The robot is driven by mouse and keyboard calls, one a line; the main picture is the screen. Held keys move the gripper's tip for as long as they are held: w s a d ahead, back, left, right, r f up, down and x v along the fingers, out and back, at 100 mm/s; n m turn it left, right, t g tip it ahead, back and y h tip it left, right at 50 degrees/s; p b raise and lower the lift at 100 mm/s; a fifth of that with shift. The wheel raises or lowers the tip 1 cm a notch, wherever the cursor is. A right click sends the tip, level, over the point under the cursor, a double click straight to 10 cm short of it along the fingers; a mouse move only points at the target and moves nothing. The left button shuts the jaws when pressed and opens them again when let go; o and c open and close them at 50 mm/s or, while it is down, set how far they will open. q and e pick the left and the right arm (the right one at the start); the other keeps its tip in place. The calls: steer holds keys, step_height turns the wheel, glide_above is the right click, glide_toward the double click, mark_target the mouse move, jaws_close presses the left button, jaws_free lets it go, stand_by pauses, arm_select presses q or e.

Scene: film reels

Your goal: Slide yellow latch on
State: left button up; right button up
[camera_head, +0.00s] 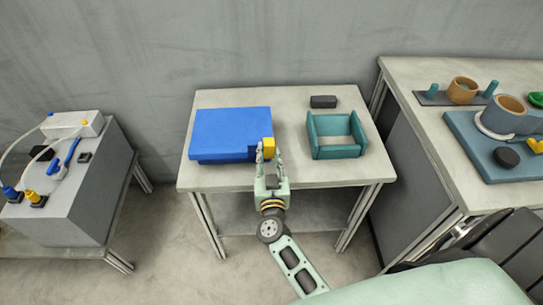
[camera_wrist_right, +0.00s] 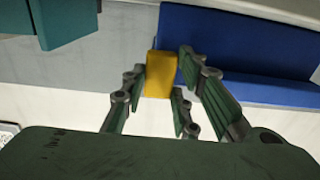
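A yellow latch (camera_head: 268,144) sits at the front right edge of a blue box (camera_head: 230,130) on the middle table. My right gripper (camera_head: 268,158) is at the latch, with its fingers spread apart on either side. In the right wrist view, the yellow latch (camera_wrist_right: 160,74) shows between the fingertips of the right gripper (camera_wrist_right: 161,70), with the blue box (camera_wrist_right: 240,55) beyond on the right. The gripper looks open around the latch; whether any finger touches it is unclear. My left gripper is not in view.
A teal open tray (camera_head: 336,152) stands right of the latch, with a dark block (camera_head: 323,101) behind it. The middle table (camera_head: 300,174) has bare room between box and tray. Side tables hold a grey box with cables (camera_head: 70,185) and several cups and parts.

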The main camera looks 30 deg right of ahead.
steer(key=o, duration=0.4)
